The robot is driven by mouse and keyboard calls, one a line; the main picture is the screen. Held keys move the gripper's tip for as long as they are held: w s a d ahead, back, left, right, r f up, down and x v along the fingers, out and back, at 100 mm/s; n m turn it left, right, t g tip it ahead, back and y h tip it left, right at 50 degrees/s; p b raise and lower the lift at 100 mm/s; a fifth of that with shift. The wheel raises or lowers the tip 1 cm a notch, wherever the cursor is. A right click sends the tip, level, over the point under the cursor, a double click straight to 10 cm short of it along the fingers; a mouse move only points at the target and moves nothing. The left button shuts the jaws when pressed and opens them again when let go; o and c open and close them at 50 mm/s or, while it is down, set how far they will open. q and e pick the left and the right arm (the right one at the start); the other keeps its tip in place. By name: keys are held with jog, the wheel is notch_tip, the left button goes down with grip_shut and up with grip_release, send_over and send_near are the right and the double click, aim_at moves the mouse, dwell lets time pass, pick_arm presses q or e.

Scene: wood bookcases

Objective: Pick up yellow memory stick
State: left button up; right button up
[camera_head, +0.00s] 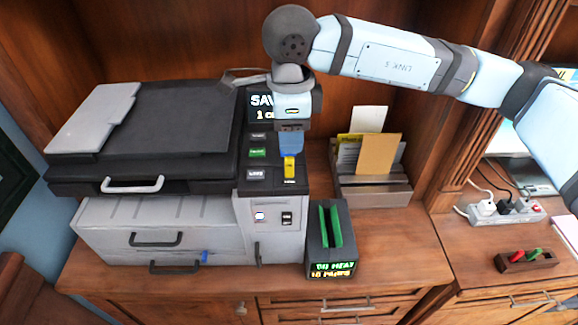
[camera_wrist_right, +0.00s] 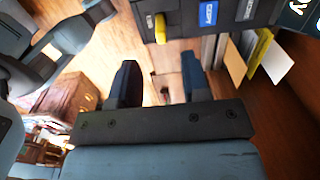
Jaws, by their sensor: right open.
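The yellow memory stick (camera_head: 289,168) stands at the right side of the printer's (camera_head: 270,215) control panel. In the right wrist view a yellow piece, apparently the same stick (camera_wrist_right: 160,28), juts from the dark panel edge beyond the fingertips. My right gripper (camera_head: 290,146) is just above and behind the stick in the head view. In the wrist view its two dark fingers (camera_wrist_right: 160,75) are spread apart with nothing between them. My left gripper is not in view.
A black holder (camera_head: 317,250) with green slats stands right of the printer. Behind it is a paper tray (camera_head: 372,190) with envelopes. A power strip (camera_head: 505,212) and a small wooden box (camera_head: 527,260) with red and green sticks lie on the right desk.

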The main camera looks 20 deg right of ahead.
aim_at(289, 158)
jog(key=shift+w+f, duration=0.2)
jog(key=shift+f, duration=0.95)
jog(key=shift+s+f+p, duration=0.15)
jog(key=shift+f+p, duration=0.15)
jog(key=shift+f, duration=0.2)
notch_tip(289, 158, down, 4)
jog(key=shift+f+p, duration=0.2)
jog(key=shift+p, duration=0.2)
jog(key=shift+a, duration=0.1)
jog(key=shift+c, duration=0.4)
grip_shut()
